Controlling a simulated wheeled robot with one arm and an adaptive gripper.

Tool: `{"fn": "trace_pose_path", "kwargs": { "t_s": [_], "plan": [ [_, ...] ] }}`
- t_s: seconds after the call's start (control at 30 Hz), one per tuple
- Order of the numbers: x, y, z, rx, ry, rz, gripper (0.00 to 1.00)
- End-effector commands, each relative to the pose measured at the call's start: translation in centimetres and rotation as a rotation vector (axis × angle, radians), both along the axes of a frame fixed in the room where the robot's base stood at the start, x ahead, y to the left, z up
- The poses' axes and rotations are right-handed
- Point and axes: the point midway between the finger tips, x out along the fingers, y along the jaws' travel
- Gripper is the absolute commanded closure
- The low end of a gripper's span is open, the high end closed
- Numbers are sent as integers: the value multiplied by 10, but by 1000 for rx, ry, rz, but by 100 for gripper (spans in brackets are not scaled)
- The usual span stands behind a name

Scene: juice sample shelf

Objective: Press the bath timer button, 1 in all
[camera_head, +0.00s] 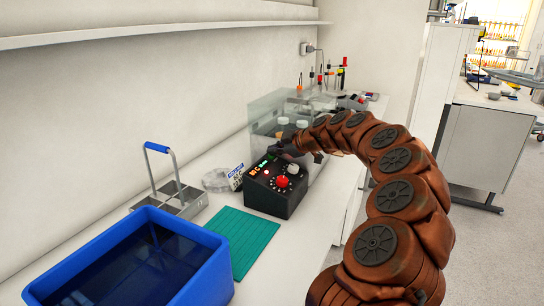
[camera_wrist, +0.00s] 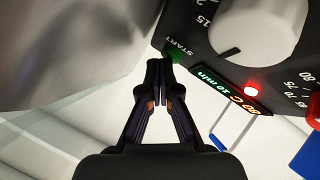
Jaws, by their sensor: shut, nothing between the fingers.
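The bath timer is a black control box (camera_head: 268,204) on the white bench in the head view, with a red knob (camera_head: 282,181) and a white knob (camera_head: 293,169). In the wrist view its green button (camera_wrist: 174,55), marked START, sits beside the white knob (camera_wrist: 258,30). My gripper (camera_wrist: 159,67) is shut and empty, its fingertips close to the green button; I cannot tell whether they touch it. A red light (camera_wrist: 251,90) glows near a display reading 80 C 10 min (camera_wrist: 225,86). In the head view my gripper (camera_head: 272,152) is over the box's back edge, its tips partly unclear.
A blue water bath (camera_head: 205,270) stands at the front left, with a teal mat (camera_head: 240,243) beside it. A metal rack with a blue handle (camera_head: 186,207) stands behind the mat. A clear case (camera_head: 262,108) is behind the box. A wall shelf (camera_head: 150,36) runs above.

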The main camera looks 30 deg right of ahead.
Motion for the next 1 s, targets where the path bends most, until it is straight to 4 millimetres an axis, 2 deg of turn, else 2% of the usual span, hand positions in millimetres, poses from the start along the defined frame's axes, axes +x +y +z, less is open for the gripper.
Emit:
{"fn": "trace_pose_path", "kwargs": {
  "t_s": [0.73,1.0],
  "plan": [
    [0,1,-3,0,1,1,100],
    [-1,-1,5,-2,-1,0,100]
  ]
}}
